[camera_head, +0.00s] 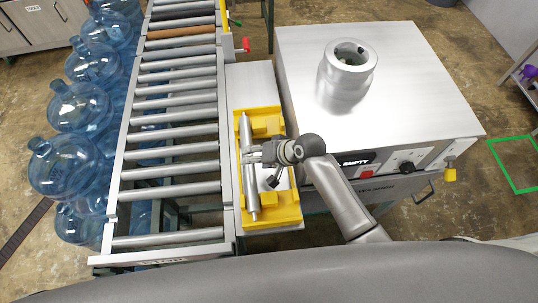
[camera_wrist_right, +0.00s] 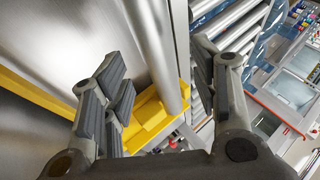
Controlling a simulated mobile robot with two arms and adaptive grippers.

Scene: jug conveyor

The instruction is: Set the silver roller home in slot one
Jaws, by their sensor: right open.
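The silver roller (camera_head: 244,129) lies lengthwise in a yellow cradle (camera_head: 292,217) on a metal side table, right of the conveyor. My right gripper (camera_head: 251,155) is over the middle of the roller. In the right wrist view, my right gripper (camera_wrist_right: 160,68) is open, with the roller (camera_wrist_right: 163,62) between its spread fingers; I see no clear grip on it. The conveyor (camera_head: 222,120) holds a row of rollers, with a wider gap (camera_head: 172,216) near its front end. I cannot read which slot is slot one. My left gripper is not in view.
A steel machine (camera_head: 420,90) with a round collar (camera_head: 347,75) on top stands close to the right of the cradle. Blue jugs (camera_head: 64,165) stand left of the conveyor. A brown roller (camera_head: 180,31) sits at the conveyor's far end. A red part (camera_head: 246,44) sticks out beside the rail.

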